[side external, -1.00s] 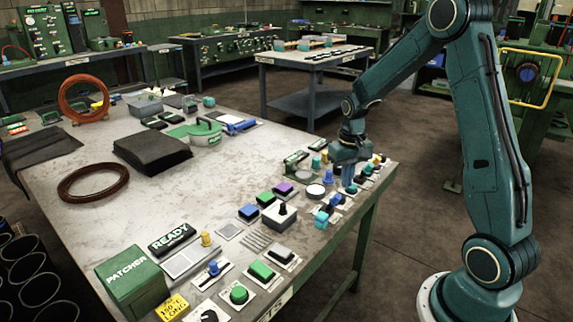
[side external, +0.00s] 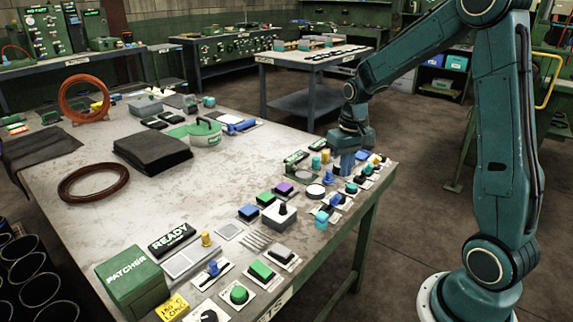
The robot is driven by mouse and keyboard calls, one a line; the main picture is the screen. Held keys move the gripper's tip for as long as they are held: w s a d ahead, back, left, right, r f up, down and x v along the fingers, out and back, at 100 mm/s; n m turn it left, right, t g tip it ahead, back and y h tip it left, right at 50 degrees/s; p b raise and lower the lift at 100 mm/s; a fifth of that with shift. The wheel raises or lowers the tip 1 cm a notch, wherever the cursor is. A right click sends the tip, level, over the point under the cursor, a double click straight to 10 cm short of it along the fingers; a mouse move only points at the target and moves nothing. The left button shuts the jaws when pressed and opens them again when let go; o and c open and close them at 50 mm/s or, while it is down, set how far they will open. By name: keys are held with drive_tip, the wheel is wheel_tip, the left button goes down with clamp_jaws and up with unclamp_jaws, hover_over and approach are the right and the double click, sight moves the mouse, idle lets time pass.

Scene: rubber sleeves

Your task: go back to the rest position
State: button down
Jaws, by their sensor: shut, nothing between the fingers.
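My gripper (side external: 347,168) is above the far right end of the work table (side external: 110,215). It points down with its blue fingers shut and nothing held. Its fingertips are over a cluster of small knobs and coloured parts, and the exact gap below them is hard to tell.
A row of coloured buttons and switches lines the table's right edge, with a green button (side external: 239,294) nearest. A green PATCHER box (side external: 133,283), black pad (side external: 152,152) and brown rings (side external: 93,183) are farther left. The table's middle is mostly clear.

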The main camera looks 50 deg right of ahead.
drive_tip(key=s+a+r+n+t, duration=0.3)
drive_tip(key=s+a+r, duration=0.4)
drive_tip(key=a+r, duration=0.35)
drive_tip(key=s+a+r+n+t, duration=0.2)
drive_tip(key=s+a, duration=0.3)
drive_tip(key=s, duration=0.5)
drive_tip(key=shift+s+a+r, duration=0.25)
drive_tip(key=shift+s+r, duration=0.1)
drive_tip(key=shift+r, duration=0.05)
drive_tip(key=shift+w, duration=0.15)
drive_tip(key=w+d+f+m+g+h, duration=0.5)
drive_tip(key=w+d+f+m, duration=0.9)
drive_tip(key=w+d+m, duration=0.3)
drive_tip(key=shift+d+m+g, duration=0.3)
drive_tip(key=shift+d+m, duration=0.1)
drive_tip(key=shift+d, duration=0.35)
